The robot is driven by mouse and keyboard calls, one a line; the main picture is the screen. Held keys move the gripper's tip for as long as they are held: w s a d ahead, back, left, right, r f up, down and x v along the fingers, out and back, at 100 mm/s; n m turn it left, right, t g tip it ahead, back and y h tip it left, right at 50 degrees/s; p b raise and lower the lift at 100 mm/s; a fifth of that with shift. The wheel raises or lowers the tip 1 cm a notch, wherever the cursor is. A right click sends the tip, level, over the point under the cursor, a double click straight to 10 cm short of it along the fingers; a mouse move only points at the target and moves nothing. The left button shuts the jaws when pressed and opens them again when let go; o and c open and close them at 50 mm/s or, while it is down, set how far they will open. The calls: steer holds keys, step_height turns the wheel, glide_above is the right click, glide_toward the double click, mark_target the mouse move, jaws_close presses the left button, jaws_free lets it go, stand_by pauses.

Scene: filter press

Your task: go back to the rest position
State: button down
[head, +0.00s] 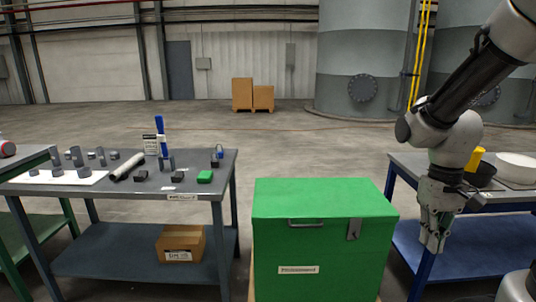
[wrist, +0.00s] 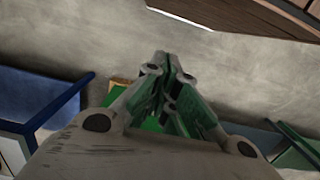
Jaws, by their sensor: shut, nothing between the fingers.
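My gripper (head: 434,240) hangs pointing down at the right of the head view, in front of the blue-shelved table's near left leg. Its fingers are shut with nothing between them. In the wrist view my gripper (wrist: 168,75) also shows closed and empty, over the floor. A green box (head: 321,240) with a closed lid stands to the left of my gripper, apart from it. A small green part of it shows behind the fingers in the wrist view.
A grey table (head: 215,188) at left holds several dark parts, a white sheet and a blue upright tool. A cardboard box (head: 181,243) sits on its lower shelf. The right table (head: 407,164) carries a white bowl and a black-and-yellow item. Floor behind the green box is clear.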

steer(key=s+r+t, duration=0.5)
steer(key=s+r, duration=0.1)
steer(key=r, duration=0.6)
steer(key=shift+s+d+t, duration=0.2)
steer(key=shift+t, duration=0.1)
